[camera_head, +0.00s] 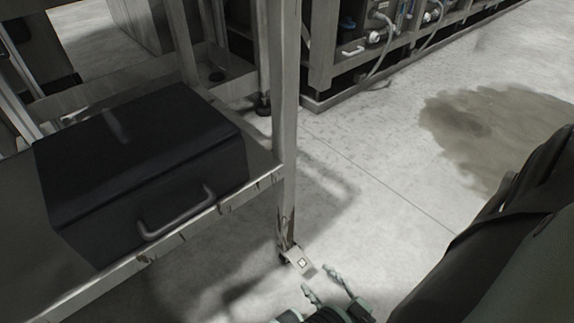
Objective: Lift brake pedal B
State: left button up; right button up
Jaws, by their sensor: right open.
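A small pale metal pedal (300,262) with a square mark on it sits low at the foot of the grey metal post, close to the floor. I take it for the brake pedal, but no letter on it is readable. My right gripper (322,282) is at the bottom edge of the view, just below and to the right of the pedal. Its fingers are open and appear empty, with a visible gap from the pedal. My left gripper is not in view.
A black case (140,160) with a handle lies on a metal shelf (262,172) at the left. The upright post (284,110) stands beside the pedal. A brown wet patch (490,125) lies on the floor at right. The floor between is clear.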

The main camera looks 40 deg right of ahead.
aim_at(305, 266)
jog(key=w, duration=0.7)
jog(key=shift+w+a, duration=0.1)
jog(key=shift+a, duration=0.15)
jog(key=shift+c, duration=0.6)
grip_shut()
